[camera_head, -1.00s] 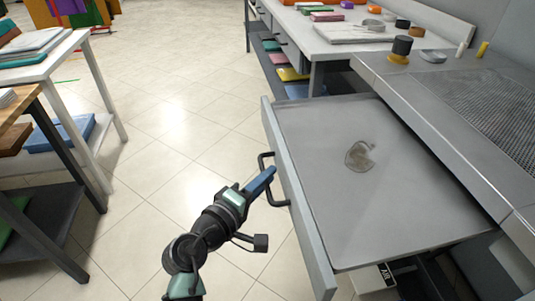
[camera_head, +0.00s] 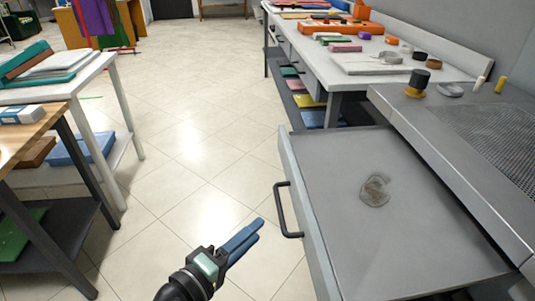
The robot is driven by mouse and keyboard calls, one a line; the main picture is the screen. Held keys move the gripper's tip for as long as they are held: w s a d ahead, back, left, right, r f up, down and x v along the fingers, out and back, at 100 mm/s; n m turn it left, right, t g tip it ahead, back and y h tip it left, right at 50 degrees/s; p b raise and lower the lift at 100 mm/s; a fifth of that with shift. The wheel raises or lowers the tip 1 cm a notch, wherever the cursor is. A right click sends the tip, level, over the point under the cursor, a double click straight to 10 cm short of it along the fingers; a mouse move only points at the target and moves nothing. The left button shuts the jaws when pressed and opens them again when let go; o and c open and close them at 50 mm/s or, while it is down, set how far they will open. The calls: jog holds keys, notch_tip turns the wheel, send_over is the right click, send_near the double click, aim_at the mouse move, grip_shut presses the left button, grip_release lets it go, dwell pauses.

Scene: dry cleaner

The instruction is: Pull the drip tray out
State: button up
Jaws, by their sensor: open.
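The grey drip tray (camera_head: 345,210) is slid well out from under the grey metal worktop (camera_head: 420,118) on the right. A dark brownish stain (camera_head: 374,190) marks its floor. Its front panel carries a dark bar handle (camera_head: 283,212) facing left. My gripper (camera_head: 252,236), with blue fingers, is open and empty to the lower left of the handle, apart from it. The rear of the tray is hidden under the worktop.
A white table (camera_head: 365,70) with folded cloths stands behind the tray. Shelved tables (camera_head: 85,75) with folded cloths line the left. The tiled floor (camera_head: 195,150) between them is clear. A black-and-yellow knob-like object (camera_head: 416,84) stands on the worktop.

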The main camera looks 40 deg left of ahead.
jog(key=shift+s+d+r, duration=0.1)
jog(key=shift+s, duration=0.65)
jog(key=shift+s+d+r, duration=0.1)
jog(key=shift+s, duration=0.6)
